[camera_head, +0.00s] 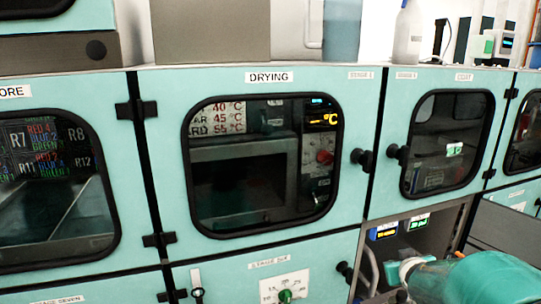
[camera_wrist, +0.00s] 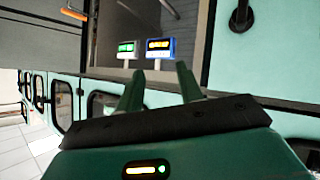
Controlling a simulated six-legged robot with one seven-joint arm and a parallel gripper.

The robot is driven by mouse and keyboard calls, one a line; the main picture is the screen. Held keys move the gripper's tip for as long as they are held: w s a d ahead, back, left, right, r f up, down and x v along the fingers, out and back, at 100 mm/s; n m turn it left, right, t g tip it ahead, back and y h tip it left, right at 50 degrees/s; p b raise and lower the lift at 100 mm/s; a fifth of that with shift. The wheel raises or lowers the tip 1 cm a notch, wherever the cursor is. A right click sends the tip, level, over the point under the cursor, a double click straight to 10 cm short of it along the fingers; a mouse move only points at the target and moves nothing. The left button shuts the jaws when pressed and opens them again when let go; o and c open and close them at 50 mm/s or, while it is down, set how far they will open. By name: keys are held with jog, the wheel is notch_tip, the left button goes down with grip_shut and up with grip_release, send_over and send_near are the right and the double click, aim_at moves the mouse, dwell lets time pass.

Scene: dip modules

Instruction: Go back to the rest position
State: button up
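My gripper (camera_wrist: 160,82) shows in the wrist view with its two green fingers apart and nothing between them. Beyond the fingertips are two small displays, a green-lit one (camera_wrist: 126,48) and a blue one with orange digits (camera_wrist: 160,46). In the head view, a teal and white part of my arm is at the lower right, in front of the open bay (camera_head: 425,243) below the cabinet doors. My fingertips cannot be made out there.
The DRYING door (camera_head: 270,222) is shut, with a dark window and a black knob. The COAT door (camera_head: 452,72) to its right is also shut. A white bottle (camera_head: 408,35) stands on top of the cabinets.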

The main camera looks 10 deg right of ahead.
jog(key=s+a+r+g+y, duration=0.1)
jog(key=s+a, duration=0.4)
jog(key=a, duration=0.5)
jog(key=s+a+r+n+g+y, duration=0.1)
jog(key=s+a+r+g+y, duration=0.1)
jog(key=s+a, duration=0.4)
jog(key=s+a+r+n+g+y, duration=0.1)
jog(key=s+a, duration=0.4)
jog(key=a, duration=0.9)
jog(key=shift+s+r+y, duration=0.2)
jog(key=shift+r+y, duration=0.5)
jog(key=shift+y, duration=0.2)
jog(key=shift+d, duration=0.15)
